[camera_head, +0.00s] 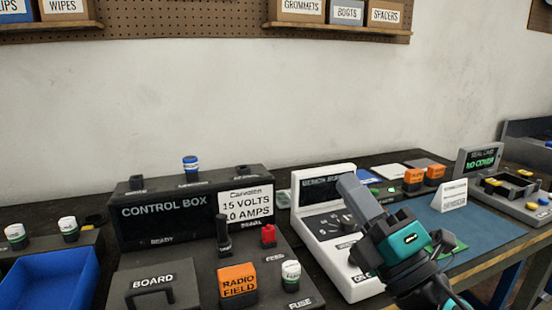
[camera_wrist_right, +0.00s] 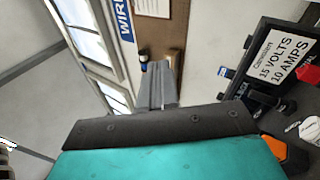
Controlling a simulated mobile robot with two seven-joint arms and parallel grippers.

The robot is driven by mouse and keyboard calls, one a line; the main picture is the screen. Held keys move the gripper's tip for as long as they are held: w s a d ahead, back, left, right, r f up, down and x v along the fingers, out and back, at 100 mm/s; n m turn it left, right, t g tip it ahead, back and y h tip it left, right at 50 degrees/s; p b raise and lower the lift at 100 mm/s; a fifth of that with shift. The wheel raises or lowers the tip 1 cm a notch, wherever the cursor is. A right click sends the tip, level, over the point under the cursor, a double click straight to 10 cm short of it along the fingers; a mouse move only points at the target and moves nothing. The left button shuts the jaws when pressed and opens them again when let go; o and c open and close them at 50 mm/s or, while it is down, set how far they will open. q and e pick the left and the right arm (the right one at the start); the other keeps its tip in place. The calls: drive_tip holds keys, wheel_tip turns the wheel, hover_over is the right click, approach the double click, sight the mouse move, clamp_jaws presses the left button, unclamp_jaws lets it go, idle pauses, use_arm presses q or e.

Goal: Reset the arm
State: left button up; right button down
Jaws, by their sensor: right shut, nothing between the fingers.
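My right gripper (camera_head: 354,188) is raised in front of the white bench supply unit (camera_head: 312,180), to the right of the control box. Its grey fingers are shut together with nothing between them, pointing up and to the left. In the wrist view the shut fingers (camera_wrist_right: 157,82) point away from the teal gripper body. The gripper hides part of the white unit and the blue mat (camera_head: 483,232). My left gripper is not in view.
The black control box (camera_head: 160,235) has a blue-topped fuse on top and an orange radio field block (camera_head: 237,283) in front. A blue bin (camera_head: 50,280) is at left. A white card (camera_head: 449,197) stands on the mat. Shelves hang above; the air before the wall is clear.

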drive_tip(key=s+d+f+m+g+h, duration=0.2)
drive_tip(key=d+f+m+g+h, duration=0.1)
drive_tip(key=d+f+m+h, duration=0.5)
drive_tip(key=s+d+f+m+g+h, duration=0.1)
drive_tip(key=d+f+m+g+h, duration=0.2)
drive_tip(key=f+m+h, duration=0.65)
drive_tip(key=s+a+f+m+g+y, duration=0.1)
drive_tip(key=s+f+m+g+y, duration=0.5)
drive_tip(key=s+f+g, duration=0.85)
use_arm(q)
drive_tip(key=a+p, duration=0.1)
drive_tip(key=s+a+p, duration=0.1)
drive_tip(key=p, duration=0.1)
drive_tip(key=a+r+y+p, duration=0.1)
drive_tip(key=p, duration=0.1)
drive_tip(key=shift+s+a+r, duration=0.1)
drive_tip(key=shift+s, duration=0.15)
use_arm(e)
drive_tip(key=w+a+f+t+y, duration=0.1)
drive_tip(key=f+t, duration=0.4)
drive_tip(key=t, duration=0.5)
drive_tip(key=shift+w+a+f+m, duration=0.3)
drive_tip(key=shift+w+a, duration=0.4)
drive_tip(key=shift+a, duration=0.45)
drive_tip(key=shift+r, duration=0.1)
